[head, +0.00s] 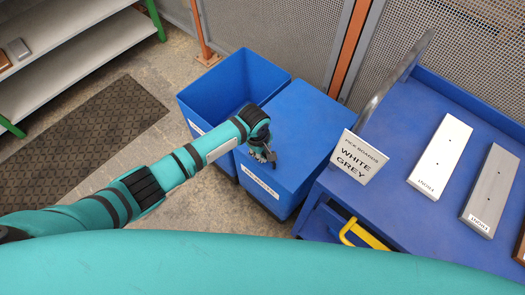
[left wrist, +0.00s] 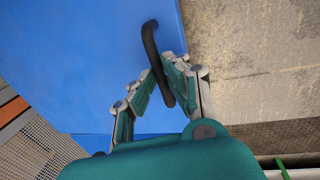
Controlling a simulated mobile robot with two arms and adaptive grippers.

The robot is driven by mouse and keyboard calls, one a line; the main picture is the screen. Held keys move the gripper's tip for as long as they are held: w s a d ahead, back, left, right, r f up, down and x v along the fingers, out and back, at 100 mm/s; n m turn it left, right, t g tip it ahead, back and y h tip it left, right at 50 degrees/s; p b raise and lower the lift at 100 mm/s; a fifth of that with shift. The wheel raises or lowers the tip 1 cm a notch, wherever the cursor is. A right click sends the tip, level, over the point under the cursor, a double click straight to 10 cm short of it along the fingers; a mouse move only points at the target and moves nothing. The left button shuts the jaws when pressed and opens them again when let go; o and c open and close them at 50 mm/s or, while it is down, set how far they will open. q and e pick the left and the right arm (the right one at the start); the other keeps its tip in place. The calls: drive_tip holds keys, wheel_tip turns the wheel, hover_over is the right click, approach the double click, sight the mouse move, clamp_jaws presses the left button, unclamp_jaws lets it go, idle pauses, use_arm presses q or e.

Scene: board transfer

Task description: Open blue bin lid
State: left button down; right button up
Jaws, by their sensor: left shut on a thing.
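The blue bin with a flat blue lid (head: 305,125) stands beside the trolley in the head view, its lid lying closed on top. A black bar handle (left wrist: 150,40) sits near the lid's edge in the left wrist view. My left gripper (head: 262,153) is at the front left part of this lid. In the left wrist view my left gripper (left wrist: 160,74) has its fingers on both sides of the handle and is shut on it. The gripper and arm partly hide the handle in the head view. My right gripper is not in view.
A second blue bin (head: 205,95), open at the top, stands directly left. To the right, a blue trolley (head: 395,130) carries a white board (head: 441,155), a grey board (head: 490,188) and a sign (head: 358,157) reading "White Grey". A mesh fence (head: 275,35) stands behind.

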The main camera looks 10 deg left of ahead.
use_arm(q)
drive_tip(key=w+d+r+p, duration=0.3)
drive_tip(key=w+r+p, duration=0.1)
drive_tip(key=r, duration=0.7)
drive_tip(key=w+d+r+p, duration=0.3)
drive_tip(key=r+p, duration=0.3)
drive_tip(key=r, duration=0.4)
drive_tip(key=shift+w+d+r+g+p, duration=0.15)
drive_tip(key=shift+w+r+g+p, duration=0.2)
drive_tip(key=shift+w, duration=0.3)
drive_tip(key=c, duration=1.7)
unclamp_jaws()
drive_tip(key=shift+d+f, duration=0.1)
drive_tip(key=shift+o, duration=1.1)
drive_tip(key=shift+w+d+f, duration=0.1)
drive_tip(key=shift+w, duration=0.05)
drive_tip(key=shift+o, duration=0.5)
drive_tip(key=shift+w+d+f+y, duration=0.1)
drive_tip(key=shift+w+y, duration=0.1)
drive_tip(key=shift+y, duration=0.1)
drive_tip(key=shift+s, duration=0.15)
